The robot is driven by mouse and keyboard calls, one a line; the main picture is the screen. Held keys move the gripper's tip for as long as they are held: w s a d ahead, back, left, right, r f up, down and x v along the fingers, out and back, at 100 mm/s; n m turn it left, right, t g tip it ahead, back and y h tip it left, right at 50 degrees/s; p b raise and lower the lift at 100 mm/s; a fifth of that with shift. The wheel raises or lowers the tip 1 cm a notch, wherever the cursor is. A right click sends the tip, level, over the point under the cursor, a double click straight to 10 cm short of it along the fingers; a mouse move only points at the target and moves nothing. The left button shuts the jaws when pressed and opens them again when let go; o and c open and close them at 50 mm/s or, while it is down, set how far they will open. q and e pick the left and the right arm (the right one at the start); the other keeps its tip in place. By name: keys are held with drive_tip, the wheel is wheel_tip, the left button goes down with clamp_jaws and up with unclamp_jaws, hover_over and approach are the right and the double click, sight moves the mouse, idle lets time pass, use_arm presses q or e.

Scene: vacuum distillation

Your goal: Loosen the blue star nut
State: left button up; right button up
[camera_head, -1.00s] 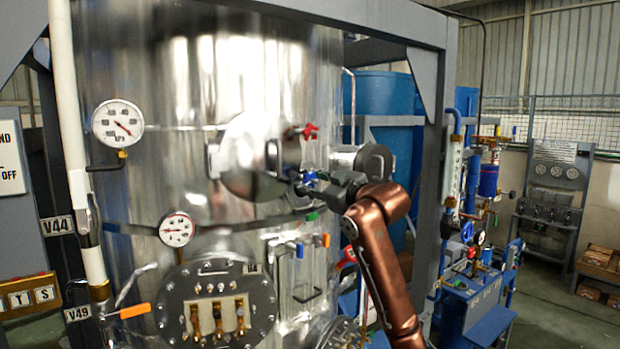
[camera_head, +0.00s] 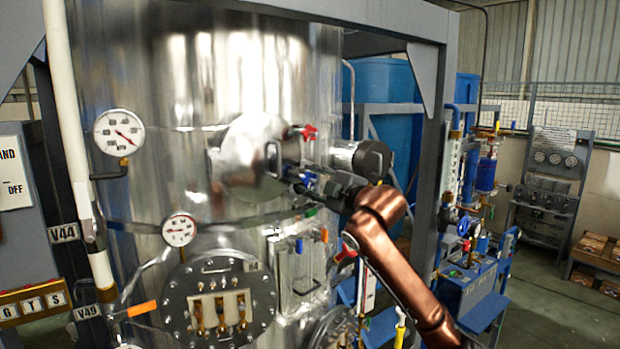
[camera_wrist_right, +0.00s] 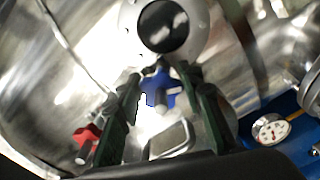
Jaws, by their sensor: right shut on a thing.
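The blue star nut (camera_head: 309,178) is on the front of the shiny steel vessel, just right of the round polished cover (camera_head: 252,160). In the right wrist view the blue nut (camera_wrist_right: 158,88) sits between the two dark green fingers of my right gripper (camera_wrist_right: 161,78). The fingers are shut on it, though glare hides the exact contact. In the head view my right gripper (camera_head: 316,183) reaches the nut from the right and partly covers it. My left gripper is not in view.
A red star nut (camera_head: 305,132) sits above the blue one, and also shows in the wrist view (camera_wrist_right: 86,135). A capped cylindrical port (camera_head: 362,158) juts out close to my right wrist. Pressure gauges (camera_head: 119,132) and a grey frame post (camera_head: 432,150) stand nearby.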

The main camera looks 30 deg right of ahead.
drive_tip(key=shift+w+f, duration=0.1)
drive_tip(key=shift+f, duration=0.15)
drive_tip(key=o, duration=1.2)
drive_tip(key=shift+r, duration=0.15)
drive_tip(key=shift+c, duration=0.2)
drive_tip(key=s+d, duration=0.1)
drive_tip(key=s, duration=1.1)
